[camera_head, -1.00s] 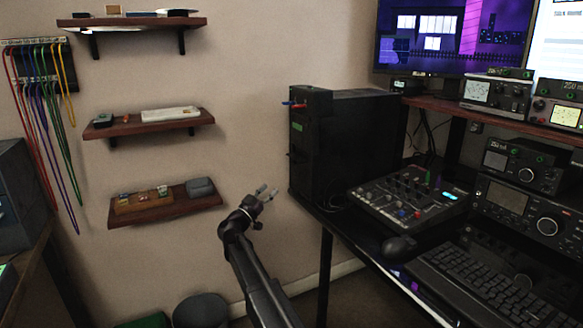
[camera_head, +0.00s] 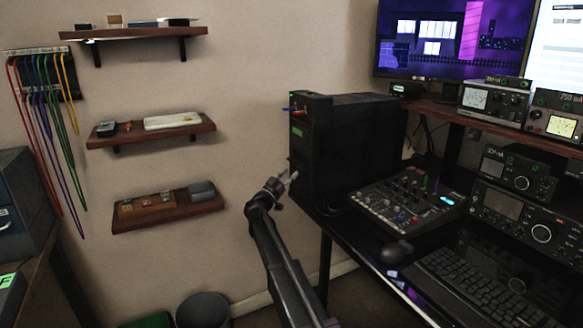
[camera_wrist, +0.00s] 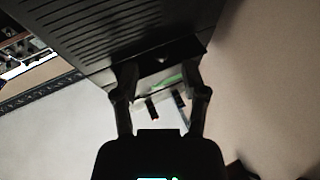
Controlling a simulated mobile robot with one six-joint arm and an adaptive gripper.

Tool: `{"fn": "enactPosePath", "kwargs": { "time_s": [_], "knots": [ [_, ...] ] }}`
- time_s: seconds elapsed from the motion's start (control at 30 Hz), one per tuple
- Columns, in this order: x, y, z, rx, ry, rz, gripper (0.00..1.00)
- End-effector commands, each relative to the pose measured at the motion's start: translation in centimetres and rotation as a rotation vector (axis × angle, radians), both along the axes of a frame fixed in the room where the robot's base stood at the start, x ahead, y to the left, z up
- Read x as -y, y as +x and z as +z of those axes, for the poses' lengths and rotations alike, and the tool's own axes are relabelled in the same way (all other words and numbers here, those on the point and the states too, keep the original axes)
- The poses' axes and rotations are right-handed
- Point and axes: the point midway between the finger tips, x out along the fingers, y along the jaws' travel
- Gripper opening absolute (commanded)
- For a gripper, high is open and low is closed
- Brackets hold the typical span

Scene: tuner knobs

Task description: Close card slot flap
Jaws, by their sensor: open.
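A black computer tower (camera_head: 355,140) stands on the desk's left end, with a green label (camera_head: 297,131) on its narrow front. I cannot clearly make out a card slot flap there in the head view. My gripper (camera_head: 287,182) is in front of the lower part of that front. In the wrist view, my gripper (camera_wrist: 158,85) is open, with its two dark fingers apart. Beyond the fingers are the tower's vented side (camera_wrist: 120,35), a green strip (camera_wrist: 170,79) and small dark pieces (camera_wrist: 152,109). Whether a finger touches the tower is unclear.
Red and blue pieces (camera_head: 292,109) stick out near the tower's top front. A mixer (camera_head: 408,203) and a mouse (camera_head: 396,251) are on the desk to the right. Wall shelves (camera_head: 165,208) hang to the left. The floor below holds a dark bin (camera_head: 203,310).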

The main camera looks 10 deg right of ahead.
Motion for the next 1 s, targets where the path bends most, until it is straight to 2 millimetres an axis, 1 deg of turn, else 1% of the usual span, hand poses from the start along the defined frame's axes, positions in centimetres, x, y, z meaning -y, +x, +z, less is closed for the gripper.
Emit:
{"fn": "enactPosePath", "kwargs": {
  "time_s": [0.03, 0.23, 0.63, 0.67, 0.7, 0.77, 0.8, 0.83, 0.93, 0.97, 1.0],
  "knots": [
    [0.4, 0.5, 0.5, 0.0, 0.0, -0.001, 0.56],
    [1.5, 1.3, 0.9, 0.0, 0.0, 0.0, 0.56],
    [1.7, 1.4, 0.9, 0.0, 0.0, 0.0, 0.56],
    [1.7, 1.4, 0.9, 0.0, 0.0, 0.0, 0.47],
    [1.7, 1.4, 0.9, 0.0, 0.0, 0.0, 0.35],
    [1.7, 1.4, 0.9, 0.0, 0.0, 0.0, 0.18],
    [1.7, 1.4, 0.9, 0.0, 0.0, 0.0, 0.06],
    [1.7, 1.4, 0.9, 0.0, 0.0, 0.0, 0.0],
    [1.7, 1.4, 0.9, 0.0, 0.0, 0.0, 0.0],
    [0.8, 1.5, 0.9, 0.0, 0.0, 0.003, 0.0],
    [1.3, 1.4, 0.9, 0.0, 0.0, 0.001, 0.0]
  ]
}}
